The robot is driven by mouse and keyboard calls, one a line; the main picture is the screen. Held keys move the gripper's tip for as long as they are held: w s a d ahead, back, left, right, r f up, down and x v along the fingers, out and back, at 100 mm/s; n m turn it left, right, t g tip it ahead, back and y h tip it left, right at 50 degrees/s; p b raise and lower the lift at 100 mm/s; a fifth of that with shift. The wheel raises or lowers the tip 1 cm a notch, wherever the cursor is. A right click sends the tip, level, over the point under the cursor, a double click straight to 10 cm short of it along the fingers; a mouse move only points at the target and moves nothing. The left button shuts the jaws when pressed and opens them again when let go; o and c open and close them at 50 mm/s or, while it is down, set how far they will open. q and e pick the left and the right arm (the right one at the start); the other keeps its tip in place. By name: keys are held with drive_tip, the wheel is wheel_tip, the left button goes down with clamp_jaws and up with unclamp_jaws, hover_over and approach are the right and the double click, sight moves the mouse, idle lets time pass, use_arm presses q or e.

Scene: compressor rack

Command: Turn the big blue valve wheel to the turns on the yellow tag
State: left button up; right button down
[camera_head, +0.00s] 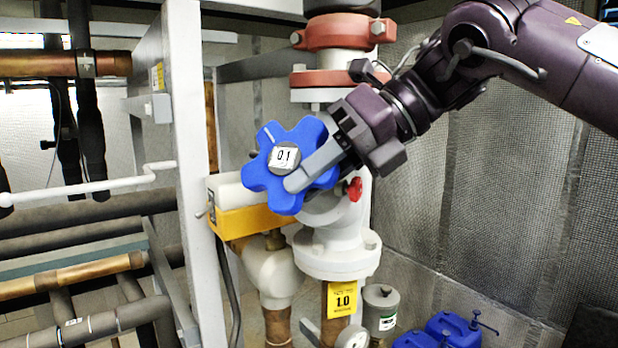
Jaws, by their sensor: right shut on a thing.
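The big blue valve wheel (263,180) is a lobed handwheel near the middle of the head view. Its grey hub carries a white label reading "01", and a white mark shows on an upper lobe. The other finger is hidden. My left gripper is not in view.
A white upright post (187,150) stands left of the wheel. A yellow and white box (245,210) sits behind it. A small red knob (355,189) is close below my gripper. Blue containers (447,331) stand at lower right. Pipes fill the left side.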

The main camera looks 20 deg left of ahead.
drive_tip(key=shift+w+d+r+n+g+h, duration=0.15)
drive_tip(key=shift+n+g+h, duration=0.15)
drive_tip(key=shift+h, duration=0.45)
drive_tip(key=shift+w+a+r+n+g+h, duration=0.15)
drive_tip(key=shift+g+h, duration=0.15)
drive_tip(key=shift+h, duration=0.4)
drive_tip(key=shift+w+d+r+n+g+h, duration=0.15)
drive_tip(key=shift+n+g+h, duration=0.15)
drive_tip(key=shift+h, duration=0.45)
drive_tip(key=shift+s+h, duration=0.1)
drive_tip(key=shift+h, duration=0.2)
drive_tip(key=c, duration=1.5)
unclamp_jaws()
drive_tip(key=shift+o, duration=1.1)
drive_tip(key=shift+r, duration=0.1)
